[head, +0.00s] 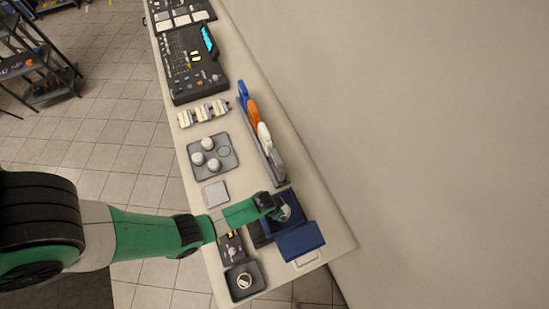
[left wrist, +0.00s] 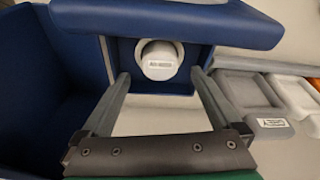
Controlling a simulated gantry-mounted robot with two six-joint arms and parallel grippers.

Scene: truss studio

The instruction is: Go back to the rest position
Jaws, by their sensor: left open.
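My left arm reaches in from the left in the head view. Its gripper (head: 281,211) is over the blue case (head: 301,240) at the near end of the table. In the left wrist view the gripper (left wrist: 160,78) is open, with its two fingers spread apart. A white labelled cylinder (left wrist: 160,66) sits in a compartment of the blue case (left wrist: 193,22), beyond and between the fingertips. I see no contact between fingers and cylinder. My right gripper is not in view.
A grey tray (head: 227,165) holds several round white pieces. A rack (head: 274,163) with blue, orange and white items stands along the wall side. A grey square pad (head: 215,194) and a black dish (head: 258,285) are near the arm. A dark control console (head: 182,65) stands farther off.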

